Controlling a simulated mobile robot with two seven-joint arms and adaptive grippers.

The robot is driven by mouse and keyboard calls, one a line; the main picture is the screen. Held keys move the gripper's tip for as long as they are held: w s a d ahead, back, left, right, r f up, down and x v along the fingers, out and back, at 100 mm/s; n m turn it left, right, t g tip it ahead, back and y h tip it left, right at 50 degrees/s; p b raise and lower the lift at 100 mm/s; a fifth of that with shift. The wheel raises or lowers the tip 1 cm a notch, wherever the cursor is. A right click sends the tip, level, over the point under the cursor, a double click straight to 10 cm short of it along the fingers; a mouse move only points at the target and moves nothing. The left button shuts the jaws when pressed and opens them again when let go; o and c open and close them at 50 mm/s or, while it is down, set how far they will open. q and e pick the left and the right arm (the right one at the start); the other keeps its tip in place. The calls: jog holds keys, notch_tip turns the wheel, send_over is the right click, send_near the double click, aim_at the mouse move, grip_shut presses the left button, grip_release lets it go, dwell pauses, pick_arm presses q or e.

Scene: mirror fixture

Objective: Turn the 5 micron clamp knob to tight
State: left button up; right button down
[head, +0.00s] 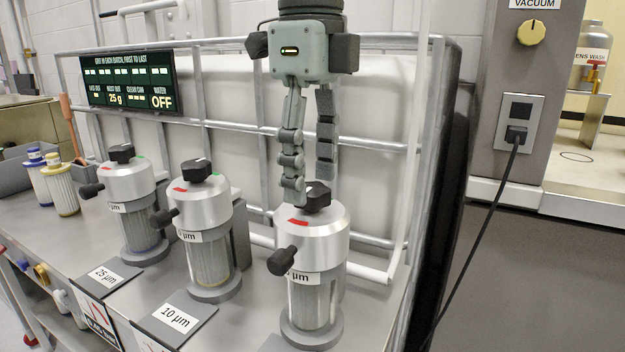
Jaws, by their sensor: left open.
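Three silver filter housings with black top knobs stand in a row on the grey bench. The nearest housing (318,243) has a label (303,277) reading "µm", its number hidden by the black side handle; the other two have cards reading 25 µm and 10 µm. Its black clamp knob (318,199) sits on top, with a red mark (298,222) on the lid in front. My left gripper (309,185) points down over this knob, open, fingers apart. Its fingertips overlap the knob's upper part in the picture; I cannot tell whether they touch. My right gripper is not in view.
The 10 µm housing (206,225) and the 25 µm housing (127,205) stand to the left. A metal tube frame (391,145) and white tank are close behind. A display (130,83) hangs at the back left. A black cable (478,225) hangs at right.

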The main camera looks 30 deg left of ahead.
pick_arm(q)
jog(key=shift+f, duration=0.7)
jog(key=c, duration=1.2)
jog(key=shift+o, duration=0.2)
